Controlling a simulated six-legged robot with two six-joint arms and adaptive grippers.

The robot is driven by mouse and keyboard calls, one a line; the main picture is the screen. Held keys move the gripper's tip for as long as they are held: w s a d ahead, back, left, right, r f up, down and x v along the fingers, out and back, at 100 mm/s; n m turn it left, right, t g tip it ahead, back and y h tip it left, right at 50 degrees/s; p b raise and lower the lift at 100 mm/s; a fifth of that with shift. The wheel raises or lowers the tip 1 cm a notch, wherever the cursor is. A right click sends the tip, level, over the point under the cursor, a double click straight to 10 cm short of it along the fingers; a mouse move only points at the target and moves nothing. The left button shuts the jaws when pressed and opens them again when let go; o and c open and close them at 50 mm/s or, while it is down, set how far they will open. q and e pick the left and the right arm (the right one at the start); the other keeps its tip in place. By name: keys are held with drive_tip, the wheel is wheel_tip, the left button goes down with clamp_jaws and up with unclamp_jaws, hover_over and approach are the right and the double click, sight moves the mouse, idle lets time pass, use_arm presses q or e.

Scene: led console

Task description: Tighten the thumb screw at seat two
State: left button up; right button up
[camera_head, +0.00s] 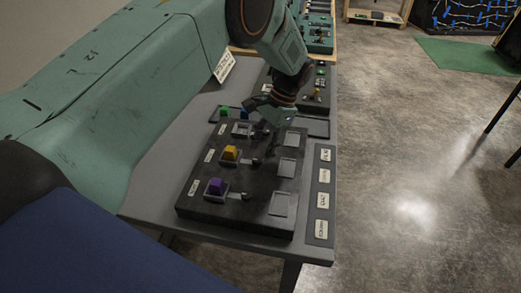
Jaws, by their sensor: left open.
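A dark console (240,219) on a grey table holds a row of seats. A purple block (216,187) sits in the nearest seat and a yellow block (230,153) in the middle one. A small dark thumb screw (246,196) is right of the purple block, and another thumb screw (256,161) is right of the yellow block. The far seat (241,130) looks empty. The seat labels are too small to read. My left gripper (266,114) is open above the console's far end and partly hides what is there. My right gripper is not in view.
A label strip (320,207) lies along the table's right edge. A green block (224,112) and more panels (316,95) are farther back. My left arm covers much of the left.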

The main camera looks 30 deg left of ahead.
use_arm(q)
drive_tip(key=v, duration=1)
drive_tip(key=shift+r, duration=0.3)
